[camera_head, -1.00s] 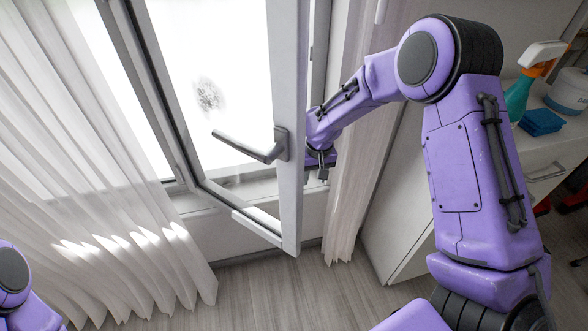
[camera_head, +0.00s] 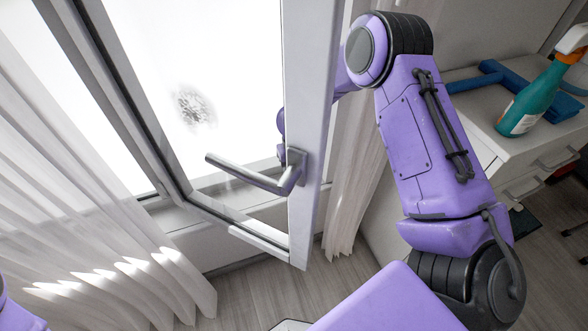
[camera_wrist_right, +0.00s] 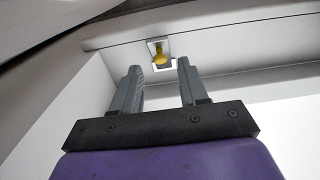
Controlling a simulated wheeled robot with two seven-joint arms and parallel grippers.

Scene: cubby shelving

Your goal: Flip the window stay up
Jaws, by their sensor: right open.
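In the right wrist view a small yellow knob on a metal plate, which looks like the window stay (camera_wrist_right: 160,58), sits on the white frame above my fingers. My right gripper (camera_wrist_right: 159,70) is open and empty. Its two fingertips point at the stay, one to each side of it in the picture; I cannot tell how far away they are. In the head view my right arm reaches behind the open window sash (camera_head: 306,120), which hides the gripper. The stay does not show there. My left gripper is out of view; only a bit of the left arm shows at the lower left.
The window handle (camera_head: 255,177) sticks out from the sash on the room side. White curtains (camera_head: 90,200) hang left and right of the window. Floor below is clear.

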